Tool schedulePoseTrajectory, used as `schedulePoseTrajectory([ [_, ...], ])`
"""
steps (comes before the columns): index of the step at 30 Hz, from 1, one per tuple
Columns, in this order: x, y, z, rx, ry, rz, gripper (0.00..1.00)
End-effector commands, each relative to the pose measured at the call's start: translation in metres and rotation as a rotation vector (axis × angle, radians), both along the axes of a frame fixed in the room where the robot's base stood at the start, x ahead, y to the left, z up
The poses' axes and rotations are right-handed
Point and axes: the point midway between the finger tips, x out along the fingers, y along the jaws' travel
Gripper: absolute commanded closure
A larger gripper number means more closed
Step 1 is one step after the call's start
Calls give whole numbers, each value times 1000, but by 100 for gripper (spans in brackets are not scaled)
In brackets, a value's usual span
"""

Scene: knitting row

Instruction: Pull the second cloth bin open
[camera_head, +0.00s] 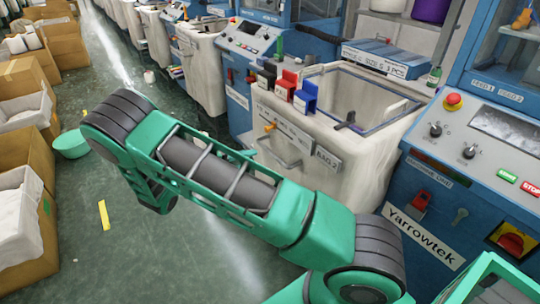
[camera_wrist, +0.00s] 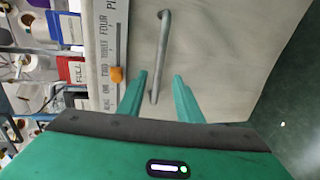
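The near cloth bin (camera_head: 365,165) is off-white, with a blue-grey inner rim, a tag that seems to read "BAG 2", an orange slider and a front bar handle (camera_head: 278,154). Another cloth bin (camera_head: 203,75) stands further back along the row. In the wrist view, a bin's cloth front (camera_wrist: 230,50) fills the right, with its metal handle (camera_wrist: 163,40) and orange slider (camera_wrist: 117,74). My gripper (camera_wrist: 160,75) is open, and the handle's lower part shows between its fingers. I cannot tell whether they touch it.
A blue machine panel (camera_head: 465,160) stands right of the near bin. Red and blue tags (camera_head: 306,92) sit on that bin's rim. Cardboard boxes (camera_head: 25,190) line the left.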

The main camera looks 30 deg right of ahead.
Motion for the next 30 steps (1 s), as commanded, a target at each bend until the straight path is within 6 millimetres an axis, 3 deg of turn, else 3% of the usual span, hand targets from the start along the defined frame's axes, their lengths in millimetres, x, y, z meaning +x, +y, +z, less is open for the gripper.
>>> schedulePoseTrajectory([
  [18,2,-91,-18,0,1,-4,68],
  [30,3,-104,-20,1,0,-2,68],
])
